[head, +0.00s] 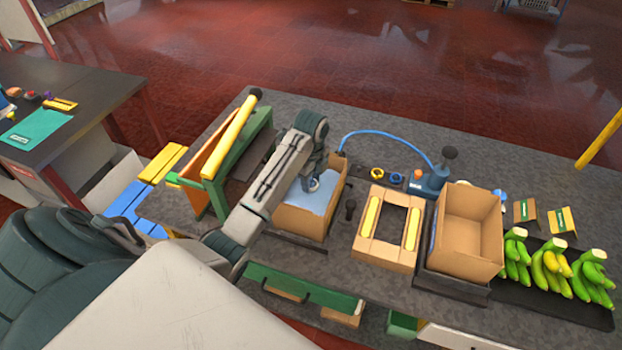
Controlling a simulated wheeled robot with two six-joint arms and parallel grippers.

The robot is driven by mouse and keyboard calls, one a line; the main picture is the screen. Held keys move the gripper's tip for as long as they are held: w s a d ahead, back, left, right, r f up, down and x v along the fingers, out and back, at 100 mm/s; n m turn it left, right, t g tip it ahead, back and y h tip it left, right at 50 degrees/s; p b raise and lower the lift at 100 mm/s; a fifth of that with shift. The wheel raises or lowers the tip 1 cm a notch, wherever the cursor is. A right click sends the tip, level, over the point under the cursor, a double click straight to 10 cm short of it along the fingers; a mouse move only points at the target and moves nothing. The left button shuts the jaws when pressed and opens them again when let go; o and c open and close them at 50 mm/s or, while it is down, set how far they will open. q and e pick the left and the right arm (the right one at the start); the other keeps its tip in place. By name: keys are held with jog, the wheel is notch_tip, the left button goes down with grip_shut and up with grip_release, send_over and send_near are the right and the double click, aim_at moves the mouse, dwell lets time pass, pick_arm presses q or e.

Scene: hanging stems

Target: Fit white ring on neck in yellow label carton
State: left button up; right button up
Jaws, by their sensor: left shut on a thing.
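My left gripper (311,184) reaches down into the left carton (302,221), at the pale blue liner inside (322,194). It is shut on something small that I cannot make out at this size. The liner rises towards the fingers, and its neck is partly hidden by my gripper and forearm. I cannot make out a white ring anywhere, nor a yellow label on this carton. A second open carton (470,235) stands to the right and looks empty. My right gripper is not in view.
A yellow ring (377,173) and a blue ring (396,178) lie behind a cardboard frame (386,259) with yellow bars. A blue tool (430,182) with a hose stands beside them. A green stand (217,180) is at left; banana bunches (551,269) sit on a dark tray at right.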

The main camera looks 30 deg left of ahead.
pick_arm(q)
jog(key=shift+f, duration=0.55)
dwell(0.4)
jog(key=o, duration=1.6)
jog(key=shift+r, duration=0.15)
jog(key=shift+r, duration=1.15)
jog(key=shift+r, duration=0.25)
jog(key=shift+r, duration=0.1)
